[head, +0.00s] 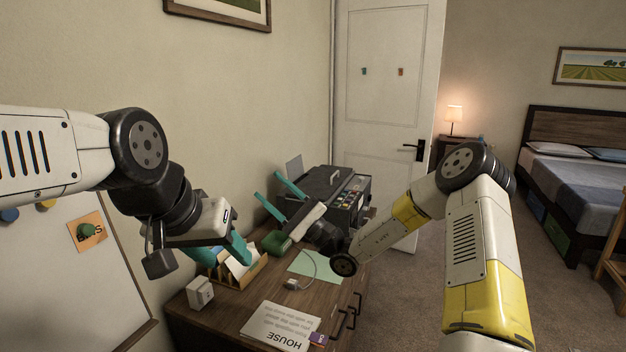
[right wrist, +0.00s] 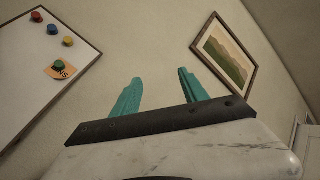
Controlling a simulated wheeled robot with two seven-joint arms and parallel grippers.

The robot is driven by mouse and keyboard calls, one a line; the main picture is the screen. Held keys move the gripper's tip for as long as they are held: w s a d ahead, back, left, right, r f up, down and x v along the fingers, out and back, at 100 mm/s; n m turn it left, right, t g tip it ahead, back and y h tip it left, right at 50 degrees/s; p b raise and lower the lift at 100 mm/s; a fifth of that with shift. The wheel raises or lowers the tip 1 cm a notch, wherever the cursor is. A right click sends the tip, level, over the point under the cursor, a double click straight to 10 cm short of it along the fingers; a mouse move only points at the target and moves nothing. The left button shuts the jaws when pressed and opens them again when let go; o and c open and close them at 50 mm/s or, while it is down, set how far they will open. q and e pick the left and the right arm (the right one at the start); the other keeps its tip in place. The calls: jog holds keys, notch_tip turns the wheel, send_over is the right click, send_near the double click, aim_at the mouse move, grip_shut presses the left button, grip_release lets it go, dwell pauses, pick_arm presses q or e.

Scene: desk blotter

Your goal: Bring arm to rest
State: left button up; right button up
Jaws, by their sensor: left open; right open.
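My left gripper (head: 222,252) is open, with teal fingers over the letter holder (head: 246,272) at the desk's left side. Whether it touches the holder or the papers in it, I cannot tell. My right gripper (head: 279,197) is open above the far part of the desk, its teal fingers pointing up and left in front of the wall. In the right wrist view its two fingers (right wrist: 160,92) stand well apart, with only wall between them. The right arm bends down from the yellow and white link to its wrist.
The wooden desk (head: 225,322) holds a white box (head: 200,292), a pale green sheet (head: 314,265), a HOUSE booklet (head: 278,326) and a dark printer (head: 345,190). A whiteboard (head: 85,285) is at left. Open floor (head: 410,300) lies right of the desk.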

jog(key=s+a+r+n+g+h, duration=0.1)
jog(key=s+a+n+g+h, duration=0.1)
jog(key=s+n+g+h, duration=0.3)
jog(key=s+a+n+g, duration=0.2)
jog(key=s+n+g, duration=0.2)
jog(key=s+g, duration=0.3)
jog(key=s+d+f+n+h, duration=0.2)
jog(key=s+d+f+h, duration=0.15)
jog(key=s+h, duration=0.4)
jog(key=s+d+r+t+h, duration=0.1)
jog(key=s+d+t+h, duration=0.1)
jog(key=d, duration=0.6)
jog(key=s+d+r+t+h, duration=0.1)
jog(key=s+d+t+h, duration=0.2)
jog(key=d, duration=0.5)
jog(key=s+d+r+t+h, duration=0.1)
jog(key=s+d+t+h, duration=0.1)
jog(key=d+t+h, duration=0.3)
jog(key=d, duration=0.3)
jog(key=shift+s, duration=0.2)
jog(key=shift+w, duration=0.1)
